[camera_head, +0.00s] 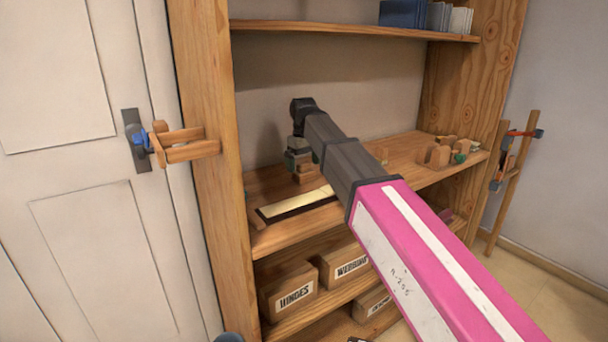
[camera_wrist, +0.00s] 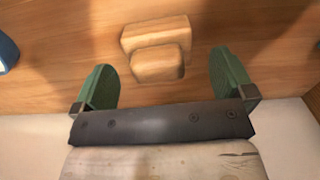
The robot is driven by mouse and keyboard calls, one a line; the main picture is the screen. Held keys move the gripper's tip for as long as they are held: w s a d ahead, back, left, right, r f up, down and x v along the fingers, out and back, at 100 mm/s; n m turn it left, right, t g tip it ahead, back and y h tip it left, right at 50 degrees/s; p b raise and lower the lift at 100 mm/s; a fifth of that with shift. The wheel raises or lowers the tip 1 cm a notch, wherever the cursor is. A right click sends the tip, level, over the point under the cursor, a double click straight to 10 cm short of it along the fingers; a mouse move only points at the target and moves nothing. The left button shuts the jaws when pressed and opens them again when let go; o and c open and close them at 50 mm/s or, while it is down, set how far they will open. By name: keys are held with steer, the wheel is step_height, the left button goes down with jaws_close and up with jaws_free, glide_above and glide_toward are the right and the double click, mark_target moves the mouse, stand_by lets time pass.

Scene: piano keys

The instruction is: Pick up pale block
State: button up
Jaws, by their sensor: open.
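In the wrist view, a small light-wood block (camera_wrist: 157,64) with rounded edges lies between the fingers of my gripper (camera_wrist: 161,62). A slightly larger wooden block (camera_wrist: 155,33) sits right behind it, seeming to touch it. Both are of similar pale brown wood, so I cannot tell which is called pale. My gripper is open, its two green fingers apart on either side of the smaller block, with gaps on both sides. In the head view, my gripper (camera_head: 298,158) is over the middle shelf, close to a wooden block (camera_head: 305,175), which it partly hides.
On the middle shelf (camera_head: 262,184), a long cream strip in a dark frame (camera_head: 298,203) lies in front of my gripper. Several wooden pieces (camera_head: 440,153) stand at the right end. The upper shelf (camera_head: 340,29) is overhead.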

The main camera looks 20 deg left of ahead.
mark_target(304, 171)
steer(key=shift+d+f, duration=0.1)
steer(key=shift+f, duration=1.85)
steer(key=c, duration=1.1)
steer(key=shift+r, duration=0.2)
step_height(304, 171, up, 4)
steer(key=shift+f, duration=0.1)
steer(key=s+a+r, duration=0.7)
steer(key=a, duration=0.2)
steer(key=shift+a, duration=0.15)
